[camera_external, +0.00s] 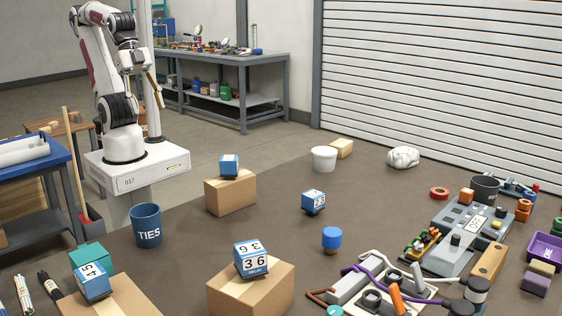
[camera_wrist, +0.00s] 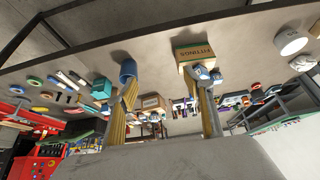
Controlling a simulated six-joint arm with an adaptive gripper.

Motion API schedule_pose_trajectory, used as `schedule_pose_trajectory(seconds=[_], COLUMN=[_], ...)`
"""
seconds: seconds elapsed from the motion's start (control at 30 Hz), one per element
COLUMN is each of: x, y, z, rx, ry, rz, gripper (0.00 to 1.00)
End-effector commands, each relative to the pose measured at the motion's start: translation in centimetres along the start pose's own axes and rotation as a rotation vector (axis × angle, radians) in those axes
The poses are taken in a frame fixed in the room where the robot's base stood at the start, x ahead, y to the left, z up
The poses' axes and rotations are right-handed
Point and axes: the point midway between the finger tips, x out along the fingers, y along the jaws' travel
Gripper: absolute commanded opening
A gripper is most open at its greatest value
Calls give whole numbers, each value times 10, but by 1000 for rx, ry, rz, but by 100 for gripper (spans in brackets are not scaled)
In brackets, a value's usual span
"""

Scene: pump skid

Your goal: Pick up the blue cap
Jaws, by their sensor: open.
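The blue cap (camera_external: 332,238) is a small blue cylinder with a brownish lower part, upright on the brown table, right of centre in the external view. I cannot pick it out surely in the wrist view. My gripper (camera_external: 154,87) is up beside my raised arm at the upper left, far from the cap and above the table's level. In the wrist view my gripper (camera_wrist: 166,88) shows two yellow fingers wide apart with nothing held between them.
A blue and white box (camera_external: 313,201) stands behind the cap. A carton (camera_external: 250,291) with a relay box (camera_external: 251,260) stands front left of it, and a hose assembly (camera_external: 375,290) in front right. A TIES mug (camera_external: 146,226) stands left. Table around the cap is clear.

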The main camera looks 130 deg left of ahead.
Motion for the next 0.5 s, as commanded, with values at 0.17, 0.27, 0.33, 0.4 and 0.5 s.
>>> schedule_pose_trajectory(seconds=[0.17, 0.27, 0.33, 0.4, 0.5], x=[2, 5, 8, 12, 18], y=[-3, -7, -11, -16, -24], z=[-7, -18, -29, -42, -64], rx=[-3, -6, -9, -10, -13], ry=[7, 19, 31, 47, 74], rz=[-8, -20, -31, -45, -67], gripper=[52, 52, 52, 52, 52])
